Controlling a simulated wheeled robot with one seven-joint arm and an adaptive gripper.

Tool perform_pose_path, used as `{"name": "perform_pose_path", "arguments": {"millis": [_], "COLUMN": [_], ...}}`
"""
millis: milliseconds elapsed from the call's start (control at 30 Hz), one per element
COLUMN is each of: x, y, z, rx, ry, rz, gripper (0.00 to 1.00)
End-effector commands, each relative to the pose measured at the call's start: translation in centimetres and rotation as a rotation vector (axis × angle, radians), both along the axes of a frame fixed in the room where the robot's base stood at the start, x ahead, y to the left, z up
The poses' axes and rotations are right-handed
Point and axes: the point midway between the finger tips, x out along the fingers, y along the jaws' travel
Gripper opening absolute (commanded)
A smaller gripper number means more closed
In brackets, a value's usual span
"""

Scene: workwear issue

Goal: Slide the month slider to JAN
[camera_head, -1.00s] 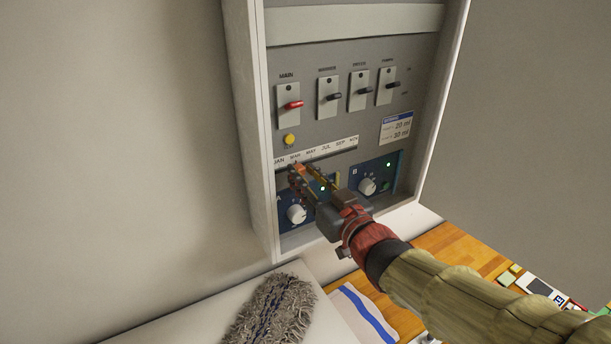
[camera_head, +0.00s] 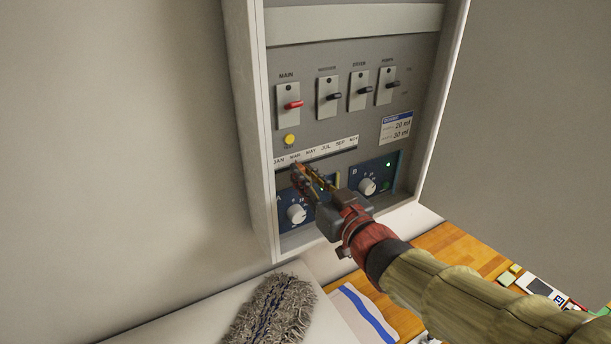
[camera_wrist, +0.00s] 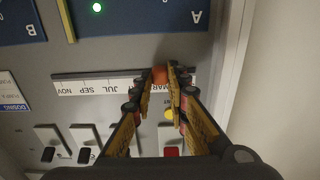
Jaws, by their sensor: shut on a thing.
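The month strip (camera_head: 330,147) runs across the panel, with its labels from JAN at the left to NOV at the right. In the wrist view the strip (camera_wrist: 98,87) appears upside down. The orange-red slider knob (camera_wrist: 160,74) sits by the MAR label. My gripper (camera_head: 299,169) reaches in from the lower right, just below the strip near MAR. In the wrist view my gripper (camera_wrist: 162,78) has its fingertips on either side of the knob, shut on it. The fingers hide most of the knob in the head view.
Above the strip are a yellow button (camera_head: 289,139), the red MAIN switch (camera_head: 293,105) and several dark switches. Below are dial A (camera_head: 296,213) and dial B (camera_head: 367,186). The cabinet's left wall (camera_head: 250,130) stands close to the JAN end.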

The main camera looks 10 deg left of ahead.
Motion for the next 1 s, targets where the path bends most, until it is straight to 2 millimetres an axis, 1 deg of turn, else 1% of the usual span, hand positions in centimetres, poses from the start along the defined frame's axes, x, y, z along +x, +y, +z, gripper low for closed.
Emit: {"name": "perform_pose_path", "arguments": {"millis": [133, 300, 433, 800, 833, 1000], "x": [-0.5, -1.7, -2.4, -2.7, -2.7, -2.7], "y": [0.8, 2.5, 3.3, 3.6, 3.6, 3.6], "z": [-0.1, -0.3, -0.2, 0.0, 0.0, 0.0], "rx": [0.001, 0.0, 0.002, 0.0, 0.0, 0.0], "ry": [-0.004, -0.007, -0.004, -0.001, -0.001, -0.001], "rz": [0.001, 0.001, 0.002, 0.002, 0.002, 0.002], "gripper": [0.0, 0.0, 0.0, 0.0, 0.16, 0.26]}}
